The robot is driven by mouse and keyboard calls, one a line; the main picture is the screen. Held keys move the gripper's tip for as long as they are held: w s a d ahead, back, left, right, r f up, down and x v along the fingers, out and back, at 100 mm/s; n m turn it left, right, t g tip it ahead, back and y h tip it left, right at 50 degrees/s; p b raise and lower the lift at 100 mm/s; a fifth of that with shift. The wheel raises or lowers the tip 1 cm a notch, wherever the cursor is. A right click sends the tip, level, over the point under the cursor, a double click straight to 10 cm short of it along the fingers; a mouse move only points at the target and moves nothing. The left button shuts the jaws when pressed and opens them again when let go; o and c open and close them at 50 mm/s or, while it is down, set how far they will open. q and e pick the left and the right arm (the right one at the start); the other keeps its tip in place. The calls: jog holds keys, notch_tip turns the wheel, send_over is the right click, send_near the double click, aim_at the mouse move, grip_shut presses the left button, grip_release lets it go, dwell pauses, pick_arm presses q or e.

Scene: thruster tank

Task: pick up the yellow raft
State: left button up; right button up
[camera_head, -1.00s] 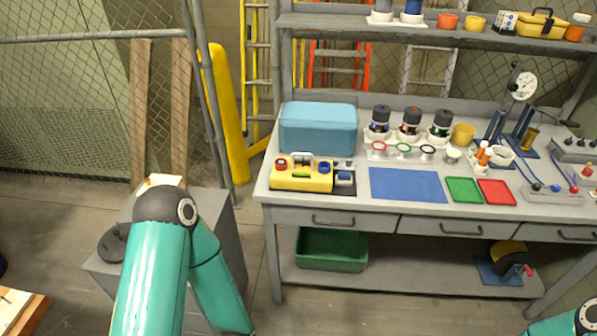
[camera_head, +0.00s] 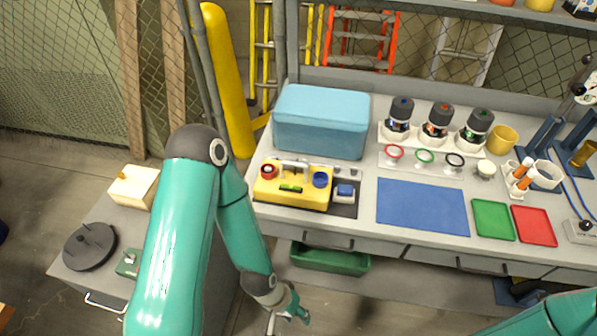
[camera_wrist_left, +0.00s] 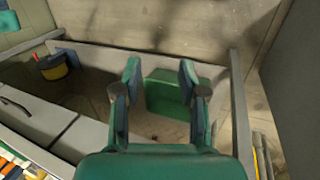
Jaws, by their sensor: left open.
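The yellow raft (camera_head: 296,199) is a blocky yellow piece with a pale handle on top, a red ring, a blue ring and a small green level. It sits upright on a dark mat near the left front edge of the workbench. My left gripper (camera_head: 286,314) hangs low in front of the bench, below the raft and apart from it. In the left wrist view the left gripper (camera_wrist_left: 160,82) is open and empty, its fingers spread. The raft cannot be made out there. My right gripper is out of frame.
A light-blue box (camera_head: 321,124) stands right behind the raft. A blue mat (camera_head: 421,206) lies to its right, with green and red trays beyond. A green bin (camera_wrist_left: 168,98) sits below the bench. A grey cabinet (camera_head: 192,262) stands to the left.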

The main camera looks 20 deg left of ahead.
pick_arm(q)
jog(key=shift+w+d, duration=0.1)
jog(key=shift+w, duration=0.3)
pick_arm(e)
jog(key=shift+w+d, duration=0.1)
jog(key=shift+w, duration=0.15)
